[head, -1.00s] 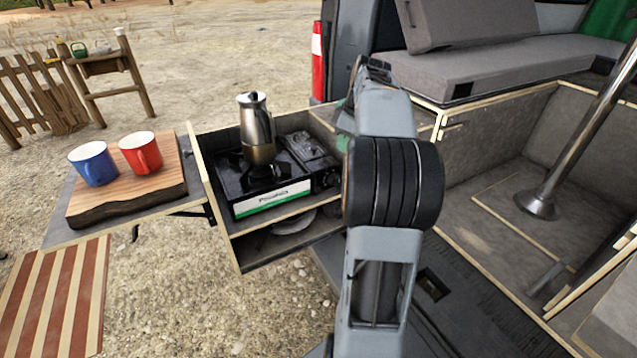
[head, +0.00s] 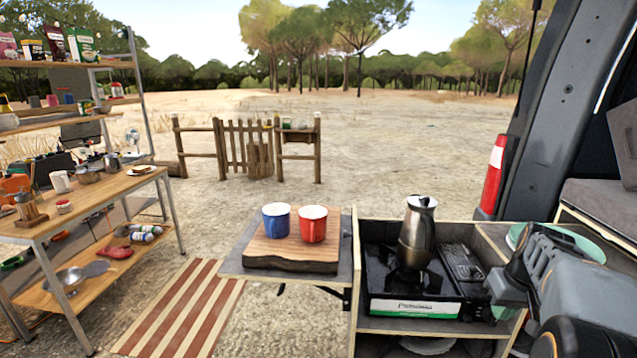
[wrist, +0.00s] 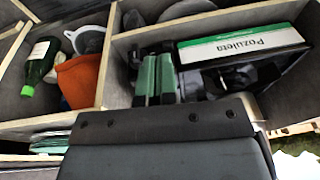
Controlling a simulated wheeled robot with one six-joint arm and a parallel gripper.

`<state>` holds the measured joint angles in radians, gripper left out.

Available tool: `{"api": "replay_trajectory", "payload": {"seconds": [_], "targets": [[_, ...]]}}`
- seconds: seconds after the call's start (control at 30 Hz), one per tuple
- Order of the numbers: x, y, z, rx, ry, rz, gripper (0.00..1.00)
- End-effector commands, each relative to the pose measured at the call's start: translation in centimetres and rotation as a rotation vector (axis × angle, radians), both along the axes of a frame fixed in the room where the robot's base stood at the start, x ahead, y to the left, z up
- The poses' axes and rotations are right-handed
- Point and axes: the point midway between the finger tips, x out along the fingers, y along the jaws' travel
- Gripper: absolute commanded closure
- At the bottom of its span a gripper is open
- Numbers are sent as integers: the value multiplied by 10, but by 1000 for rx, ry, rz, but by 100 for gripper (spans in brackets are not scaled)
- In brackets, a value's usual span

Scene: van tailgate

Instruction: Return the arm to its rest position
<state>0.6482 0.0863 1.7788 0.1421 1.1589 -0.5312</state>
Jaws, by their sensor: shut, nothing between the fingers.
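My arm (head: 580,300) is folded at the lower right of the head view, over the right side of the van's kitchen drawer unit. My gripper (wrist: 157,64) shows in the wrist view as two dark and green fingers close together. They are shut and empty. They point toward a compartment beside the camp stove, whose white and green front panel (wrist: 245,43) is just to their right. I cannot tell how far apart the fingers and the stove are.
A moka pot (head: 417,232) stands on the stove (head: 412,306). Blue (head: 276,221) and red (head: 312,225) mugs stand on a wooden board (head: 290,257). The wrist view shows a green bottle (wrist: 40,68) and orange cloth (wrist: 82,80) in a left compartment. A workbench (head: 95,205) stands far left.

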Motion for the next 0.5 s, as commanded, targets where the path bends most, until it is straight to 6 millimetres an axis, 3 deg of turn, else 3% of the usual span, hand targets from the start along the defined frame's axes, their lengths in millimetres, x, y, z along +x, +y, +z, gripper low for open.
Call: {"api": "replay_trajectory", "payload": {"seconds": [0.03, 0.23, 0.33, 0.5], "targets": [[-8, 32, 12, -10, 1, -45, 100], [-54, 140, 22, -43, -30, -121, 100], [-79, 178, 26, -56, -57, -60, 100], [-104, 218, 42, -68, -101, 93, 100]]}}
